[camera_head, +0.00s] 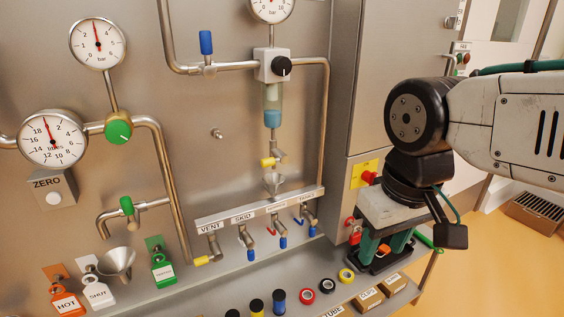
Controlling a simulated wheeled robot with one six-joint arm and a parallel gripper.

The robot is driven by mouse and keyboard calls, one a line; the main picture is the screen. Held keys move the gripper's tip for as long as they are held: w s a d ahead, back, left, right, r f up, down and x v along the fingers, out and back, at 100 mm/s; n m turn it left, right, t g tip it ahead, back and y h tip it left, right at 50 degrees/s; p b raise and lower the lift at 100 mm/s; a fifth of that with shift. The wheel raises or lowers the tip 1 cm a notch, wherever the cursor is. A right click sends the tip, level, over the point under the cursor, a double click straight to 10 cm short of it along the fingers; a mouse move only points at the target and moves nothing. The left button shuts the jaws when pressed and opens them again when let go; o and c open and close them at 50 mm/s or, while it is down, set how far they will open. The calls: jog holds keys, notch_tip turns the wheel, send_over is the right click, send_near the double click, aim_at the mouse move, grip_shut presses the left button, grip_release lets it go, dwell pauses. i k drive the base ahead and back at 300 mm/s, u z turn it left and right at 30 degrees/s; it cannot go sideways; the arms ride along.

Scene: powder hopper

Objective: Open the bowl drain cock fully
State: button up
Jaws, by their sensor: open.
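The bowl drain cock (268,162) has a small yellow lever that sticks out to the left, roughly crosswise to the vertical drain pipe. It sits below the clear bowl (272,97) of the filter regulator, which holds blue-grey liquid at its bottom. A small metal funnel (274,183) stands just under the cock. My gripper (382,258) is open and points down at the right, near the shelf's right end. It is well to the right of the cock and lower in the picture, touching nothing that I can make out.
A manifold labelled VENT and SKID (240,218) carries several small valves below the funnel. A blue-handled valve (206,43) and a bent pipe (326,110) flank the regulator. Tags, tape rolls and small boxes (367,299) line the shelf. The panel between pipe and cock is clear.

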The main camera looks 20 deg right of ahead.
aim_at(280, 156)
jog(key=u, duration=1.45)
jog(key=k, duration=0.45)
jog(key=z, duration=1.2)
